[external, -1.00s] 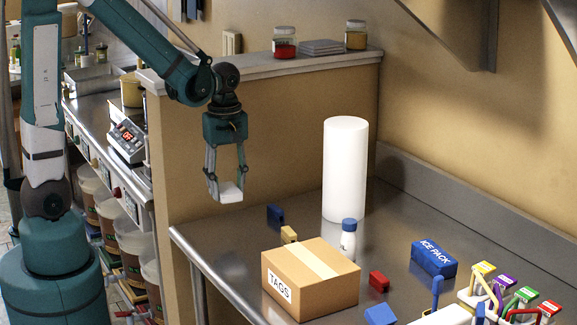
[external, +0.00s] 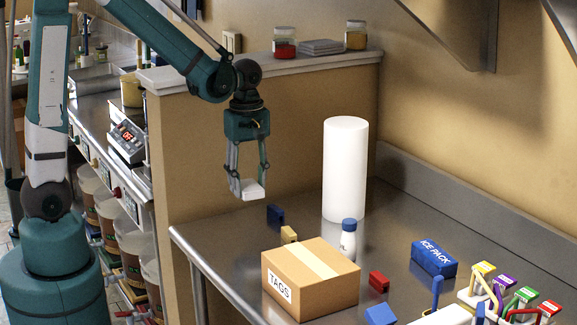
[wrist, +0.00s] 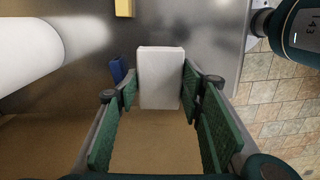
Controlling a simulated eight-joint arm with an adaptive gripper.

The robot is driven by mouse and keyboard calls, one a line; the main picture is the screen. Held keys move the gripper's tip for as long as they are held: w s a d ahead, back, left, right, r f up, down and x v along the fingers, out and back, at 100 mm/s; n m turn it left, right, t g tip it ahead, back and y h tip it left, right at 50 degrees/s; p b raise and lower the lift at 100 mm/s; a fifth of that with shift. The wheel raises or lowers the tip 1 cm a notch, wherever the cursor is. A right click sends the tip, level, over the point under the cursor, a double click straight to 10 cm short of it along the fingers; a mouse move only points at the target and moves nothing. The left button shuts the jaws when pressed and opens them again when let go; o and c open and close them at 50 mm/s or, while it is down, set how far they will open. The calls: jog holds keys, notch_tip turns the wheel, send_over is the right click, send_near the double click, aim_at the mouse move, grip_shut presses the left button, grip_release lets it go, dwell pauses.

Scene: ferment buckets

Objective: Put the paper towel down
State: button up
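My gripper (external: 249,182) is shut on a small white block (external: 252,190), which looks like a folded paper towel. It holds the block in the air, left of and above the steel table (external: 215,235), near its back left corner. In the wrist view the white block (wrist: 160,75) sits between the green-padded fingers. A tall white cylinder (external: 345,165), perhaps a paper towel roll, stands upright on the table to the right of my gripper, apart from it; it also shows at the left of the wrist view (wrist: 35,45).
A dark blue block (external: 275,214), a yellow block (external: 289,234), a white bottle with a blue cap (external: 348,240) and a TAGS box (external: 310,280) stand on the table. An ice pack (external: 434,258) lies farther right. A tan partition (external: 200,150) stands behind my gripper.

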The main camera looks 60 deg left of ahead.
jog(key=w+d, duration=0.9)
jog(key=w, duration=0.3)
jog(key=n+p, duration=0.1)
jog(key=p, duration=0.2)
send_over(381, 238)
jog(key=shift+s+d+f, duration=0.1)
jog(key=shift+f, duration=0.1)
jog(key=shift+f, duration=3.1)
jog(key=shift+f, duration=0.15)
jog(key=shift+f, duration=1.75)
jog(key=shift+f, duration=0.15)
